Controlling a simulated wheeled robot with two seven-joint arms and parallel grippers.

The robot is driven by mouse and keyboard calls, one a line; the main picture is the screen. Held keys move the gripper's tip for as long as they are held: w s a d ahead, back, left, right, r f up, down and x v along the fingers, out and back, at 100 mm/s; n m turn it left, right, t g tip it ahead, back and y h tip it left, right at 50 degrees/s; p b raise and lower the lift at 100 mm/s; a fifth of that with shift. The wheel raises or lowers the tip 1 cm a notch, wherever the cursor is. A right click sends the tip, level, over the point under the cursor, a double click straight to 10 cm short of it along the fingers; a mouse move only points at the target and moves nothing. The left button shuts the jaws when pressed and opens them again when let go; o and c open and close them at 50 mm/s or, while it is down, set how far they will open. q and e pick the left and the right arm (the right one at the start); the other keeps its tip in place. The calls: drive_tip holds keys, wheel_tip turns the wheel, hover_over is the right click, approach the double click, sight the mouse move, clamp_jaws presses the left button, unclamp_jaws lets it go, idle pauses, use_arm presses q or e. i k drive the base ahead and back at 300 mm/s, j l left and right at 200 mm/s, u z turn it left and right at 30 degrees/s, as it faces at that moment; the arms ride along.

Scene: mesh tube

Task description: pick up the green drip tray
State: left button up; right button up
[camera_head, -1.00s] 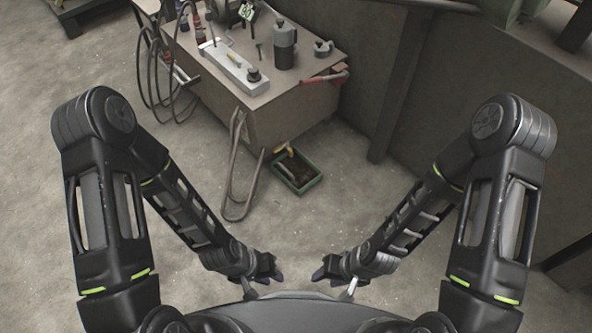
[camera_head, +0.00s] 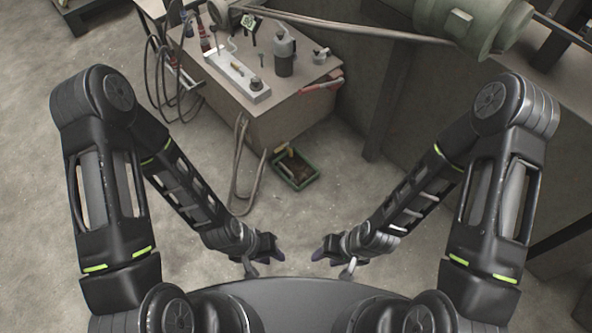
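The green drip tray (camera_head: 311,181) lies on the floor in front of the workbench, near the middle of the head view. It is a shallow rectangular tray with a dark inside, and a small yellowish-handled item lies at its back left edge. My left gripper (camera_head: 275,258) is below and to the left of the tray in the picture, apart from it. My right gripper (camera_head: 321,258) is below and to the right of it, also apart. Both are small and dark, and their finger gaps are hard to make out. Neither shows anything held.
The workbench (camera_head: 273,122) stands behind the tray, with a grey canister (camera_head: 284,58), a pale box (camera_head: 236,77) and a red-handled tool (camera_head: 322,82). Bent hoses (camera_head: 238,180) reach the floor left of the tray. A dark wall (camera_head: 420,100) is at right. Floor before the tray is clear.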

sight(297, 170)
drive_tip(key=z, duration=0.45)
drive_tip(key=i+j+z, duration=0.1)
drive_tip(key=z, duration=0.3)
drive_tip(key=j+z, duration=0.15)
drive_tip(key=z, duration=0.3)
drive_tip(key=j+z, duration=0.1)
drive_tip(key=z, duration=0.35)
drive_tip(key=j+z, duration=0.35)
drive_tip(key=j, duration=0.25)
drive_tip(key=j+z, duration=0.35)
drive_tip(key=j, duration=0.2)
drive_tip(key=k+j+z, duration=0.15)
drive_tip(key=j+z, duration=0.2)
drive_tip(key=j, duration=0.2)
drive_tip(key=k+j, duration=0.1)
drive_tip(key=j, duration=0.25)
drive_tip(key=k+j, duration=0.1)
drive_tip(key=j, duration=0.25)
drive_tip(key=k+j, duration=0.15)
drive_tip(key=j, duration=0.2)
